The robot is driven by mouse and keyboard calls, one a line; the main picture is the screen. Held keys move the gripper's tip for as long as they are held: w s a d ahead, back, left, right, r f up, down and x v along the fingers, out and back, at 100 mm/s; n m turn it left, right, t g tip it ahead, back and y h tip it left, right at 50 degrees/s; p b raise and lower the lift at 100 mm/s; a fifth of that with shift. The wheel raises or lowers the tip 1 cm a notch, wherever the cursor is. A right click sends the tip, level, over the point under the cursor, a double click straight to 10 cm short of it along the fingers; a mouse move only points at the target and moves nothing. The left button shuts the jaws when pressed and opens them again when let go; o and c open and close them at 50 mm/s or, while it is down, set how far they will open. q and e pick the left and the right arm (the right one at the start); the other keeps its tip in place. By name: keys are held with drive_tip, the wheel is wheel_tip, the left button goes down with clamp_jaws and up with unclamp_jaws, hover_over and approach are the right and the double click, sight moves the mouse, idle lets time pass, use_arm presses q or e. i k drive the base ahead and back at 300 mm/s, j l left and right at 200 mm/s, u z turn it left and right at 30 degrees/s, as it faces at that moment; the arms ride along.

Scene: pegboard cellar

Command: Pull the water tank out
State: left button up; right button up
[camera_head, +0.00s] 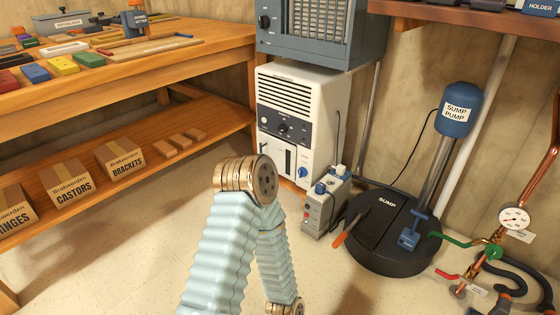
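A white dehumidifier (318,125) stands on the floor against the back wall, under a blue-grey unit. Neither gripper's fingers can be seen.
A grey box with a blue cap (325,205) stands close to the dehumidifier's front right. The black sump lid (375,240) and pump are further right, with an orange-handled tool (352,226). A wooden workbench (130,70) with a lower shelf fills the left. The floor (110,255) at lower left is clear.

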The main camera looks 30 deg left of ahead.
sight(284, 153)
drive_tip(key=u, duration=1.1)
drive_tip(key=i+j, duration=0.05)
